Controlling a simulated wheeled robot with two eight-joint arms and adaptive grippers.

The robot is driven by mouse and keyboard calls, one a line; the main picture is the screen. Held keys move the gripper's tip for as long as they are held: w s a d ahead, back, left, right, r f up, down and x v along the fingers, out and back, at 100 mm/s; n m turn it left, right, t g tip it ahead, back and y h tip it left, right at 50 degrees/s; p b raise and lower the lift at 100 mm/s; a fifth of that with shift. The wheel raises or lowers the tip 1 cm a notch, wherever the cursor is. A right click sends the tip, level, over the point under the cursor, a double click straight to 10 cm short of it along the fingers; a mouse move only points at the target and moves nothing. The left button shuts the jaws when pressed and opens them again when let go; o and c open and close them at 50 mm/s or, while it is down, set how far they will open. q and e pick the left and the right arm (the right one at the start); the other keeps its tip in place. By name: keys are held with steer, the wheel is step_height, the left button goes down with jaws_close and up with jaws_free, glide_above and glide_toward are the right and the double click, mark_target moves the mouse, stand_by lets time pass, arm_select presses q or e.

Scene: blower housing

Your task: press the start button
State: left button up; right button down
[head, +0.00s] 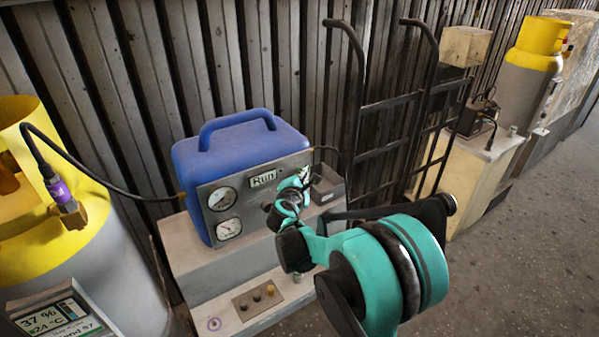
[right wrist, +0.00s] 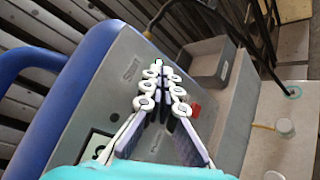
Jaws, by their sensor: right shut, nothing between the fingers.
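The blue machine (head: 228,145) stands on a grey bench, with a grey front panel (head: 243,197). Its display (head: 263,179) reads "Run". My right gripper (head: 304,173) is shut and empty, its fingertips at the upper right part of the panel. Contact cannot be told. My left gripper is not in view.
Two gauges (head: 222,199) sit left on the panel. A red part (right wrist: 195,109) shows beside the fingers. A grey open box (head: 327,185) stands right of the machine. A knob plate (head: 257,298) lies below, a yellow-topped cylinder (head: 75,230) left, a hand truck (head: 388,98) behind.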

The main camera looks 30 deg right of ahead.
steer(key=s, duration=0.5)
steer(key=shift+s+d, duration=0.2)
stand_by(0.6)
steer(key=s+a+f+m+g+y, duration=0.2)
steer(key=s+a+m+y, duration=0.3)
steer(key=s, duration=0.8)
steer(key=s+a+f+m+g+y, duration=0.2)
steer(key=s+a+f+m+y, duration=0.2)
steer(key=s+a+m, duration=0.7)
steer(key=s+a, duration=0.2)
steer(key=a, duration=0.2)
steer(key=shift+a+g+y, duration=0.3)
steer(key=shift+g+y, duration=0.1)
